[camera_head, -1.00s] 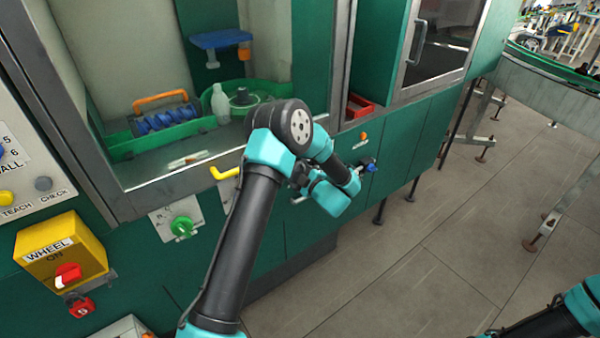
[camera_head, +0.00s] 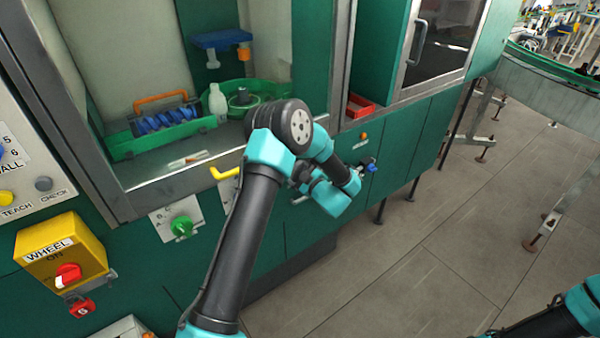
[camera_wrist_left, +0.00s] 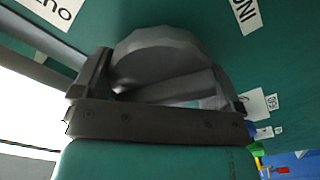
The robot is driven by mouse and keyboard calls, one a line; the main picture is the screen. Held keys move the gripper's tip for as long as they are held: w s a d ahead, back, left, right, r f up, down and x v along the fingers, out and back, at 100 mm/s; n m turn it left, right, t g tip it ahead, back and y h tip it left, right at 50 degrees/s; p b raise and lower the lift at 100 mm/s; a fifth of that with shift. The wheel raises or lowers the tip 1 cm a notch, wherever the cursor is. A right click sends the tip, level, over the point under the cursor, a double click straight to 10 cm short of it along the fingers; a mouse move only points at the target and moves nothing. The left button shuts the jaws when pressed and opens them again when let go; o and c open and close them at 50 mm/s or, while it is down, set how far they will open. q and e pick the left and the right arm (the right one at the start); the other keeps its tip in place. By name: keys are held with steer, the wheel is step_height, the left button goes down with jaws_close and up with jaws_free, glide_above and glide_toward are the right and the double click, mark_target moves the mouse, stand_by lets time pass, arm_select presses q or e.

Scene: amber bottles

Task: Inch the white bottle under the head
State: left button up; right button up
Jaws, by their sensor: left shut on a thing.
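The white bottle (camera_head: 217,102) stands upright inside the cabinet, at the left side of the green round wheel (camera_head: 256,91). The blue head (camera_head: 222,40), with an orange part below its right end, hangs above the wheel, up and to the right of the bottle. My left arm reaches the green front panel below the cabinet opening. In the left wrist view my left gripper (camera_wrist_left: 160,92) is shut on a grey knob (camera_wrist_left: 165,50) close to the panel. My right gripper is out of view.
A green tray (camera_head: 165,142) with blue pieces and an orange handle sits left of the bottle. A yellow hook-like handle (camera_head: 225,174), a green knob (camera_head: 182,226) and a yellow WHEEL switch box (camera_head: 62,249) line the front.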

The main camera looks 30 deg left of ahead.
arm_select(q)
steer(key=m, duration=1.2)
steer(key=shift+d, duration=0.1)
steer(key=m, duration=0.4)
steer(key=shift+w+f, duration=0.1)
steer(key=shift+m, duration=2.1)
steer(key=o, duration=0.6)
steer(key=shift+d, duration=0.1)
steer(key=v, duration=1.7)
steer(key=shift+d, duration=0.15)
